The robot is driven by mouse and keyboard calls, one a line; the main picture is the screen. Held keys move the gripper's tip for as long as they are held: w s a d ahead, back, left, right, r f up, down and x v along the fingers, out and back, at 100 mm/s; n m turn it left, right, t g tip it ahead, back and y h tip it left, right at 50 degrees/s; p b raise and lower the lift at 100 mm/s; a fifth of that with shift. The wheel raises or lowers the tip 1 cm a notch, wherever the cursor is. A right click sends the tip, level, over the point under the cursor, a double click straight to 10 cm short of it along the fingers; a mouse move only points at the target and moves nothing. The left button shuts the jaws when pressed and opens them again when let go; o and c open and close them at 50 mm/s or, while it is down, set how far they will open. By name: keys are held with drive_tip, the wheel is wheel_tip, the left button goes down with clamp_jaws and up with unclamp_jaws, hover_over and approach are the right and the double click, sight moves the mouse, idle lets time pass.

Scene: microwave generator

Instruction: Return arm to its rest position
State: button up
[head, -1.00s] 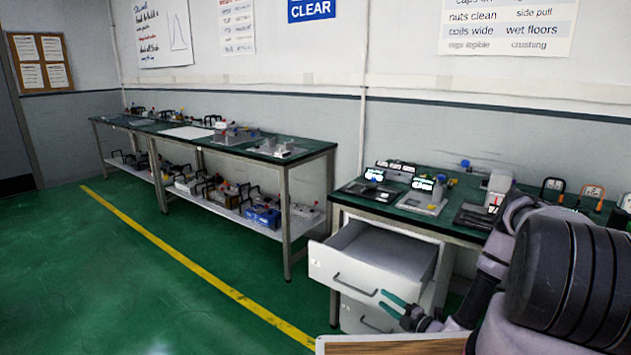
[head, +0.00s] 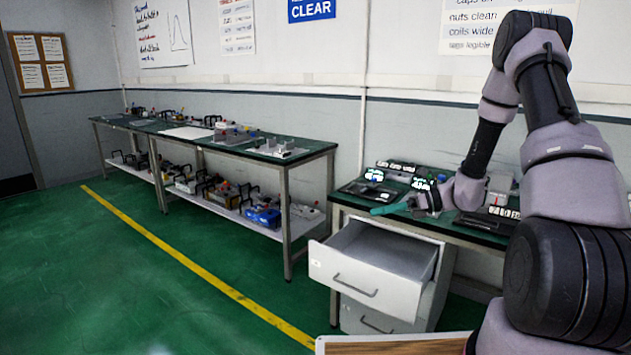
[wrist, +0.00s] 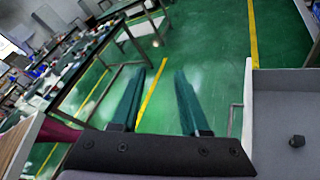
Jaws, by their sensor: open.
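My gripper (head: 397,206) is raised in front of the right workbench, above the open drawer, in the head view. Its green fingers point left.
The white drawer (head: 345,278) is pulled out under the right workbench (head: 462,235). In the wrist view a small dark piece (wrist: 297,141) lies in the grey drawer interior. A long bench (head: 305,150) with equipment stands left. Floor between is clear.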

drive_tip(key=s+d+r+n+t+h, duration=0.2)
drive_tip(key=s+r+n+h, duration=0.4)
drive_tip(key=s+r+n, duration=0.4)
drive_tip(key=s+d+r+n+t+h, duration=0.3)
drive_tip(key=s+r+n+h, duration=0.3)
drive_tip(key=s+r+n, duration=0.5)
drive_tip(key=s+d+r, duration=0.1)
drive_tip(key=s+r, duration=0.2)
drive_tip(key=r, duration=0.5)
drive_tip(key=shift+d+r+n+t+h, duration=0.25)
drive_tip(key=shift+d+n+t+h, duration=0.05)
drive_tip(key=shift+h, duration=0.1)
